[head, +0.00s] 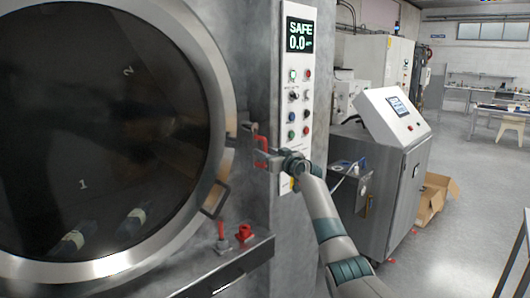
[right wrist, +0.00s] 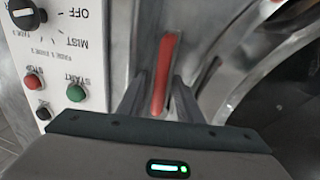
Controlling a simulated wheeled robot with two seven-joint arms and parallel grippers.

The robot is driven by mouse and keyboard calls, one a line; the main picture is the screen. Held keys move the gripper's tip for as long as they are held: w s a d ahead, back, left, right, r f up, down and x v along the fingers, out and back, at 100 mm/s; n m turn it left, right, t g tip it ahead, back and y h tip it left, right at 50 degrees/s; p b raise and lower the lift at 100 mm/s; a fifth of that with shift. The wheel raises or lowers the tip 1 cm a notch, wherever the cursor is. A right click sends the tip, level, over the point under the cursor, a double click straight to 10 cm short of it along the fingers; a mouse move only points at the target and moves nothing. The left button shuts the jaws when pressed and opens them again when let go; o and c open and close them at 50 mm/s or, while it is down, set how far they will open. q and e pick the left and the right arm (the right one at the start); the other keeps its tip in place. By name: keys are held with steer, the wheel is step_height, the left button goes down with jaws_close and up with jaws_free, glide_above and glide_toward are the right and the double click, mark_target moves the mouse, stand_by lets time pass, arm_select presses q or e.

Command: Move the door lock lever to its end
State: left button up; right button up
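The door lock lever is a red upright handle (head: 262,146) at the right edge of the round door (head: 221,75). In the right wrist view the red lever (right wrist: 166,65) stands between the two fingers of my right gripper (right wrist: 160,88). A gap shows on each side of it, so the gripper looks open around the lever, not clamped on it. In the head view my right gripper (head: 261,157) reaches the lever from the right and partly covers it. My left gripper is not in view.
A control panel (head: 297,75) reading SAFE 0.0 stands just right of the lever. Below are a metal ledge (head: 225,262) and red fittings (head: 244,233). A steel console (head: 390,170) and a cardboard box (head: 435,200) stand to the right. Floor beyond is open.

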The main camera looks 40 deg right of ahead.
steer(key=shift+c, duration=0.3)
jaws_close()
